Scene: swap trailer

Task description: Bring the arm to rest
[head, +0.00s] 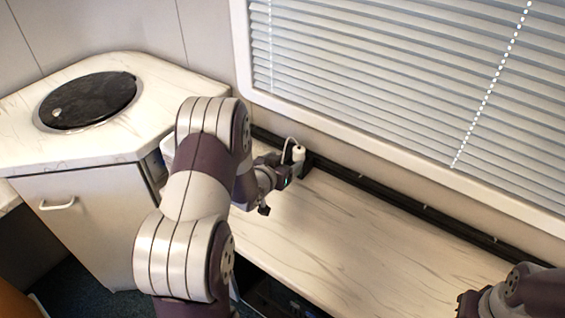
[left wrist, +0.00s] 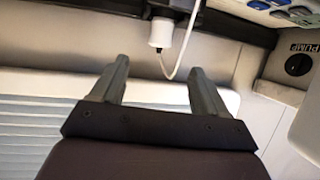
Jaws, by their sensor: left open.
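My left arm reaches from the bottom of the head view over the near end of the light wooden counter (head: 340,235). My left gripper (head: 275,195) is partly hidden by the arm there, low over the counter near the wall. In the left wrist view, my left gripper (left wrist: 160,85) has its two fingers apart with nothing between them. A white plug (left wrist: 160,33) with a white cable shows beyond the fingers; it also shows in the head view (head: 298,153), by the dark rail. Part of my right arm shows at the bottom right of the head view; its gripper is not clearly visible.
A window with blinds (head: 400,75) runs along the wall above the counter. A dark rail (head: 400,210) lines the counter's back edge. A corner cabinet (head: 95,225) with a black round lid (head: 88,100) stands at left. The counter's middle is clear.

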